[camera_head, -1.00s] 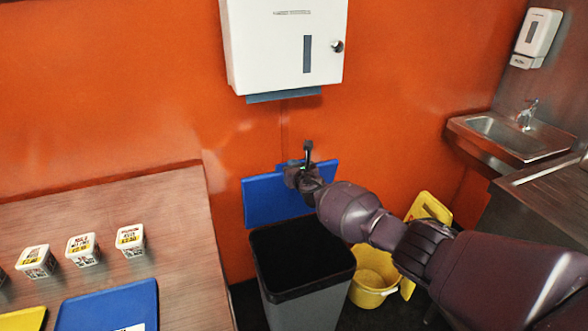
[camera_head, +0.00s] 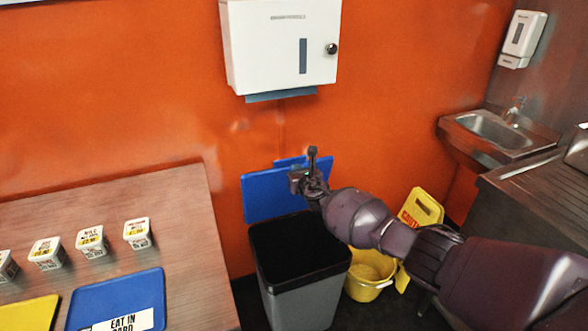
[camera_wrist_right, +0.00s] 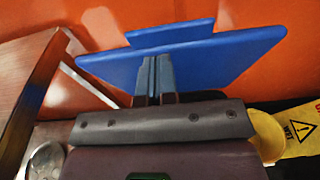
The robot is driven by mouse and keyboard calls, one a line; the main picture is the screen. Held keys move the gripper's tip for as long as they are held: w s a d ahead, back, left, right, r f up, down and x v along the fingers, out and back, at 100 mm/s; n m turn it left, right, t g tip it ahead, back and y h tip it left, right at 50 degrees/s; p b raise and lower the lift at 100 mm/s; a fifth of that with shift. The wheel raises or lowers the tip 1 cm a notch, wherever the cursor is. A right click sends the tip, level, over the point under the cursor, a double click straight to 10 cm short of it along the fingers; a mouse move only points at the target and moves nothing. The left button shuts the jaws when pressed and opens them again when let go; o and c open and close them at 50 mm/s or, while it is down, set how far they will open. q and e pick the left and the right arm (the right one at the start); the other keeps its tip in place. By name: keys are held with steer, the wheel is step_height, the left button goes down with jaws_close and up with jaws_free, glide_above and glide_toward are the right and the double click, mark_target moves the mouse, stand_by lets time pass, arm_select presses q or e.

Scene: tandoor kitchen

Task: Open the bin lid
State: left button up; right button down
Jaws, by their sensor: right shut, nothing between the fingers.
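The bin (camera_head: 300,296) is grey with a black rim, and its dark opening faces up. Its blue lid (camera_head: 262,196) stands raised at the back of the bin, near the orange wall. My right gripper (camera_head: 312,156) is at the lid's upper part, its fingers pointing up, shut and empty. In the right wrist view the shut fingers (camera_wrist_right: 154,76) lie in front of the blue lid (camera_wrist_right: 215,58); I cannot tell whether they touch it. My left gripper is not in view.
A yellow bucket (camera_head: 368,274) and a yellow caution sign (camera_head: 421,208) stand right of the bin. A counter (camera_head: 186,200) with small tubs and a blue board (camera_head: 120,298) is at left. A white dispenser (camera_head: 283,50) hangs above; a sink (camera_head: 490,130) is at right.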

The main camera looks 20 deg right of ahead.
steer(key=s+a+r+m+y+p, duration=0.1)
steer(key=s+a+r+m+p, duration=0.4)
steer(key=s+r+m, duration=0.4)
steer(key=s+a+f+m+y, duration=0.25)
steer(key=s+m, duration=0.55)
steer(key=m, duration=0.4)
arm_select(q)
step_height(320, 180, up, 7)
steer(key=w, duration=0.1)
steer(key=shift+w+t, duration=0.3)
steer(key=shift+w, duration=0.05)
arm_select(e)
steer(key=s+d+f+m+g+h, duration=0.1)
steer(key=s+f+m, duration=0.3)
steer(key=s, duration=0.6)
steer(key=s+d+f+m+g+h, duration=0.2)
steer(key=s+d+f+m, duration=0.2)
steer(key=s, duration=0.7)
steer(key=s+d+f+m+g+h, duration=0.1)
steer(key=s+d+f+m, duration=0.2)
steer(key=s+f+m, duration=0.3)
steer(key=s, duration=0.5)
steer(key=shift+s+d+f+g, duration=0.15)
steer(key=shift+d+g, duration=0.1)
steer(key=shift+g, duration=0.05)
